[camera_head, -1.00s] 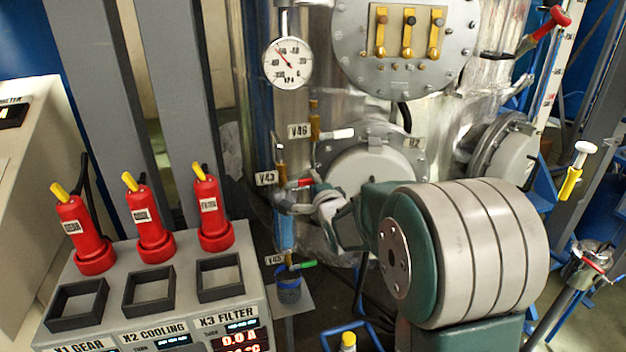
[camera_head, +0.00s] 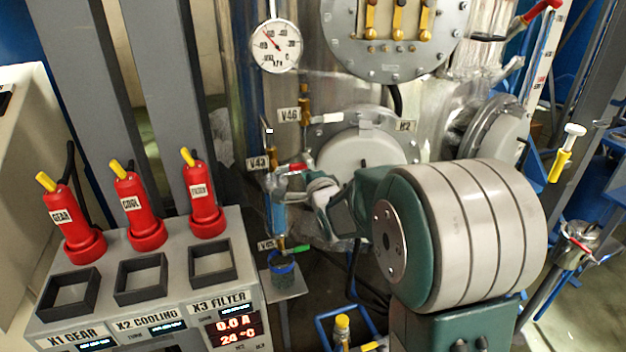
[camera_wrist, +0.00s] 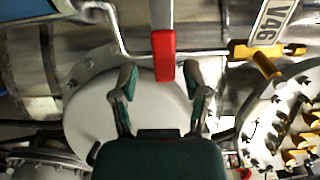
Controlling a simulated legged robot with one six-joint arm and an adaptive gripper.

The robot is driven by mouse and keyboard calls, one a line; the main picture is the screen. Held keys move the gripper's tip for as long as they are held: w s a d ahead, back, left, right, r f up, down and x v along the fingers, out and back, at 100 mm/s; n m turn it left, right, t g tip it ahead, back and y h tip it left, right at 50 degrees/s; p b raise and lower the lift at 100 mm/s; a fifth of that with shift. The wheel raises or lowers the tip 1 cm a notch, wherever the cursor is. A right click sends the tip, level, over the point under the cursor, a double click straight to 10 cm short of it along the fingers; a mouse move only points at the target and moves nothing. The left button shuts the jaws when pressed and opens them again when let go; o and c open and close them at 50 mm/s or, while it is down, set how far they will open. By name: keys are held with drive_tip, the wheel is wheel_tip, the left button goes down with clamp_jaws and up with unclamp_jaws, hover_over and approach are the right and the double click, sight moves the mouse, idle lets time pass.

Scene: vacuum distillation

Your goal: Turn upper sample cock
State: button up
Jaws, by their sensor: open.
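A cock with a red-tipped lever (camera_head: 295,168) is beside the V43 label (camera_head: 258,163) on the left side of the metal vessel. In the wrist view the red lever end (camera_wrist: 165,58) hangs between the two fingers of my gripper (camera_wrist: 164,86). The fingers are spread and open, one on each side of it, with gaps visible; I cannot tell its depth between them. In the head view my gripper (camera_head: 292,186) is close to this cock, and my wrist partly hides the area. A lower cock with a green handle (camera_head: 299,249) is near the V45 label (camera_head: 267,245).
The V46 valve (camera_head: 305,102) is above, with its label (camera_wrist: 273,22) at right in the wrist view. A pressure gauge (camera_head: 276,46) hangs higher. A round white cover (camera_head: 360,150) is behind my gripper. A console (camera_head: 180,262) with red handles stands at left.

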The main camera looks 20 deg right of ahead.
drive_tip(key=s, duration=1.1)
drive_tip(key=s+a+n+g, duration=0.3)
drive_tip(key=s+n+g, duration=0.3)
drive_tip(key=s+n, duration=0.3)
drive_tip(key=s+a+f+n+g, duration=0.1)
drive_tip(key=s+a+n+g, duration=0.2)
drive_tip(key=s, duration=1.2)
drive_tip(key=n+g, duration=0.3)
drive_tip(key=n, duration=0.3)
drive_tip(key=shift+s+a+f, duration=0.15)
drive_tip(key=shift+s+f, duration=0.15)
drive_tip(key=shift+s, duration=0.05)
drive_tip(key=shift+w, duration=0.1)
